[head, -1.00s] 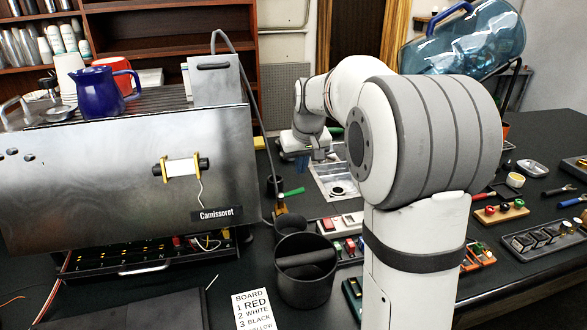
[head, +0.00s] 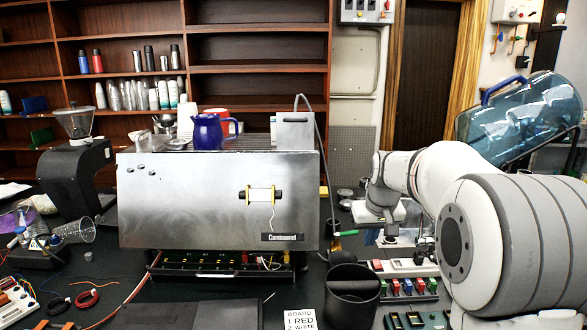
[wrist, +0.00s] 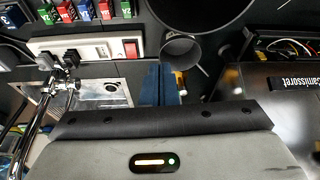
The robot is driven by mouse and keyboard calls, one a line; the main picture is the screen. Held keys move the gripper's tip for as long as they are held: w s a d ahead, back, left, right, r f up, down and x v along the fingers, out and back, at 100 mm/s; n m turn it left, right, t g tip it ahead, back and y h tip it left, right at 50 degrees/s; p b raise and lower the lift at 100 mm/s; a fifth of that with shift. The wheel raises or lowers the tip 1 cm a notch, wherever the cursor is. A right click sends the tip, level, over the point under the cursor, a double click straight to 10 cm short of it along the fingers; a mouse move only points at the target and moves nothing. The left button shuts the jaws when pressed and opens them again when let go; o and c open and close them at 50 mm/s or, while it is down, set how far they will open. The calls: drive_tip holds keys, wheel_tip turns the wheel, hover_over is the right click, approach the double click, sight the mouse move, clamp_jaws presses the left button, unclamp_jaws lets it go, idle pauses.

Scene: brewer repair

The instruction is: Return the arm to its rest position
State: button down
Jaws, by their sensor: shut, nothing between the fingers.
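My gripper (wrist: 168,84) shows in the wrist view as blue fingers close together, with nothing between them. In the head view my arm stands at the right, bent over, and its wrist hangs above the bench to the right of the brewer (head: 190,215). The fingertips are hard to make out there. In the wrist view the fingers point down toward the bench, beside a dark round cup (wrist: 181,50) and a metal tray (wrist: 105,92). The gripper appears apart from them.
A black bin (head: 352,296) stands in front of my arm. A power strip (head: 405,267) and colored blocks (head: 408,287) lie near it. A blue water jug (head: 520,118) is tilted behind my arm. A blue pitcher (head: 207,132) stands on the brewer.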

drive_tip(key=s+a+f, duration=0.1)
drive_tip(key=s+f, duration=0.2)
drive_tip(key=s, duration=1.2)
drive_tip(key=s+a+f+g, duration=0.1)
drive_tip(key=s+a+f, duration=0.1)
drive_tip(key=s, duration=1.3)
drive_tip(key=shift+a+f+m, duration=0.3)
drive_tip(key=shift+f+m, duration=0.1)
drive_tip(key=shift+f, duration=0.05)
drive_tip(key=c, duration=2.1)
unclamp_jaws()
